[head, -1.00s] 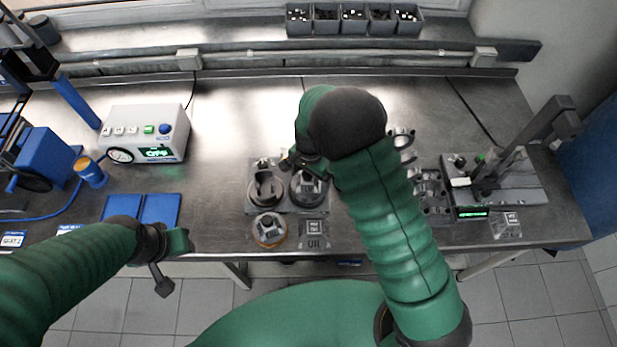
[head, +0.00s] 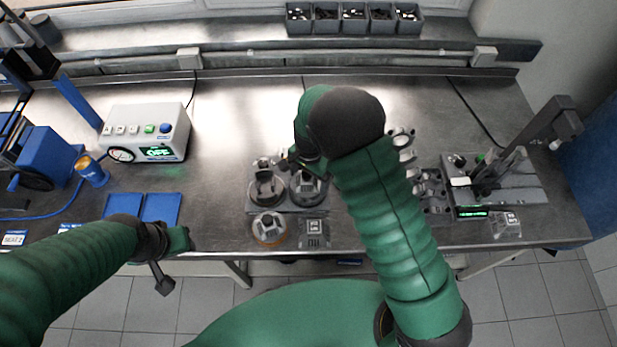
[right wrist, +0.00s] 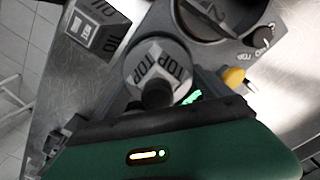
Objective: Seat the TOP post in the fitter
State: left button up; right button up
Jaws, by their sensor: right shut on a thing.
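A round pale part marked TOP (right wrist: 152,62), with a dark knob in its middle, sits at my right gripper (right wrist: 158,97) in the right wrist view. My right gripper is shut on this TOP post; its fingertips are mostly hidden. In the head view my right gripper (head: 290,160) is largely hidden behind my arm, at the back of a grey fixture plate (head: 288,209) with two dark round cups. I cannot tell which part of it is the fitter's seat, or whether the post touches it. My left gripper (head: 172,263) hangs at the table's front edge, apart from these parts; its jaw state is unclear.
Blue pads (head: 161,208) lie left, and a device with a green display (head: 472,212) stands right.

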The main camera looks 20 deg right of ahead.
jog(key=shift+f, duration=0.55)
dwell(0.6)
jog(key=o, duration=1.6)
notch_tip(320, 180, up, 6)
jog(key=p, duration=0.5)
jog(key=shift+r, duration=0.15)
